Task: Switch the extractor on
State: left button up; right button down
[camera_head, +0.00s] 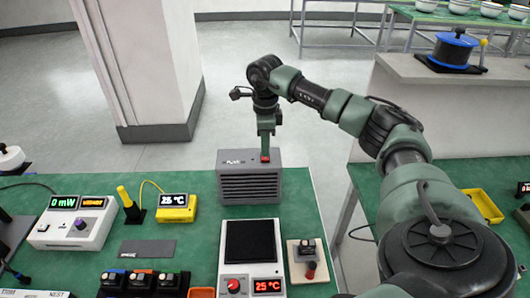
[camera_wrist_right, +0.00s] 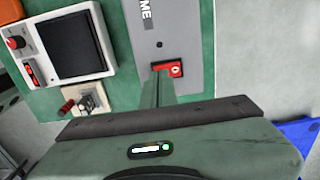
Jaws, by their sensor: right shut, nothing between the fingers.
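The extractor is a grey box with a slatted front (camera_head: 250,188) at the back edge of the green table. A red switch (camera_head: 265,155) sits on its top, right of a dark label. In the right wrist view the same red switch (camera_wrist_right: 174,69) shows a white mark, on the grey top plate (camera_wrist_right: 172,25). My right gripper (camera_head: 265,148) points down at the switch with its fingers shut and empty. In the wrist view its fingertips (camera_wrist_right: 156,73) are at the switch's left part and partly hide it. I cannot tell whether they touch. My left gripper is not in view.
A hot plate (camera_head: 250,240) reading 25 °C stands in front of the extractor. A small switch block (camera_head: 304,262) is right of it. A yellow meter (camera_head: 177,208) and a white power meter (camera_head: 72,222) stand left. Open floor lies behind the table.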

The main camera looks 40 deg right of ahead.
jog(key=shift+f+b, duration=0.5)
jog(key=shift+f, duration=0.4)
dwell(0.3)
notch_tip(320, 180, up, 7)
jog(key=p, duration=0.6)
jog(key=shift+r, duration=0.1)
dwell(0.5)
